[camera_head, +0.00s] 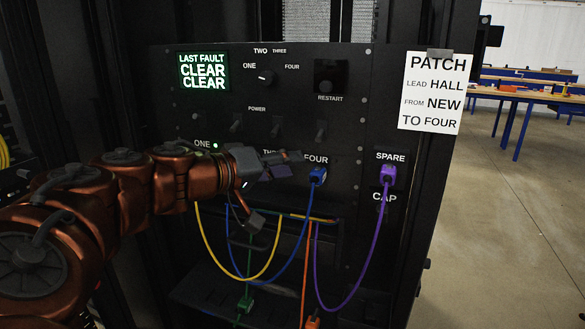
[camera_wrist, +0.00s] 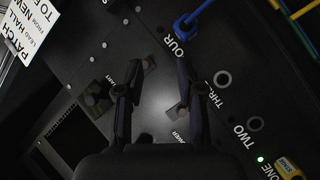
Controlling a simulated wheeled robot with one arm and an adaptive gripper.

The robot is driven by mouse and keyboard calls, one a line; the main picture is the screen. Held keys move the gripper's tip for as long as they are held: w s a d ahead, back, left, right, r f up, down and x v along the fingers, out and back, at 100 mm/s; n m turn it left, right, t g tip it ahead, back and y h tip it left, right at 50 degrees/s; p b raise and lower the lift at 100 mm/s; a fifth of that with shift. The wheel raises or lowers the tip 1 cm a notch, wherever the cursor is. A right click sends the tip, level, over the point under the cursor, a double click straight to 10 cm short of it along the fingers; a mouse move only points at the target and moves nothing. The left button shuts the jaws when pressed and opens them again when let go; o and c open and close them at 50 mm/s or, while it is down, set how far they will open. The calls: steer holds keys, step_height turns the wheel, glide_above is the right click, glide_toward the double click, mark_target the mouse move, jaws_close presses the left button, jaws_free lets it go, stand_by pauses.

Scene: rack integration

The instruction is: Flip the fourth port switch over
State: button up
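The fourth port switch (camera_head: 320,131) is a small dark toggle at the right end of the POWER row, above the FOUR label. My gripper (camera_head: 277,188) is in front of the port row, below the switches and left of the blue plug (camera_head: 317,177) at FOUR. In the wrist view my gripper (camera_wrist: 158,72) has its two fingers spread apart, with dark panel between them and nothing held. The blue plug also shows there at the top (camera_wrist: 183,25).
Other switches (camera_head: 237,122) stand left in the same row. A knob (camera_head: 266,77) and the RESTART button (camera_head: 325,86) are above. A purple plug (camera_head: 387,174) sits at SPARE. Yellow, blue and orange cables hang below. A paper note (camera_head: 434,92) is at the right.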

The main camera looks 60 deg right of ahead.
mark_target(320, 134)
steer(key=shift+s+d+r+m+g+h, duration=0.2)
steer(key=shift+s+d+r+h, duration=0.2)
steer(key=shift+d, duration=0.95)
steer(key=shift+s+d+r+m+g+h, duration=0.1)
steer(key=shift+s+d+r+g+h, duration=0.25)
steer(key=shift+d, duration=1)
steer(key=shift+s+d+r+m+g+h, duration=0.1)
steer(key=shift+s+d+r+h, duration=0.3)
steer(key=shift+d, duration=0.95)
steer(key=shift+r, duration=0.15)
jaws_close()
